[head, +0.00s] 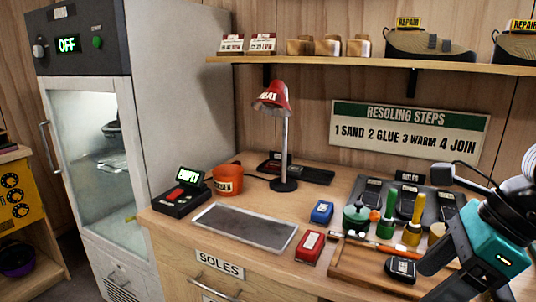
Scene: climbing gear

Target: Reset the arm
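My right arm (485,243), with a teal and black section, is at the right edge in front of the workbench (325,170). It stands over the right end of the bench and covers part of the tools there. My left arm and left gripper are not in view.
A grey mat (245,228) lies on the bench beside an orange container (227,178), a red-shaded lamp (285,140), blue (322,212) and red (310,247) blocks, a wooden board (370,268) and a tool tray (385,190). A cabinet reading OFF (180,90) stands left.

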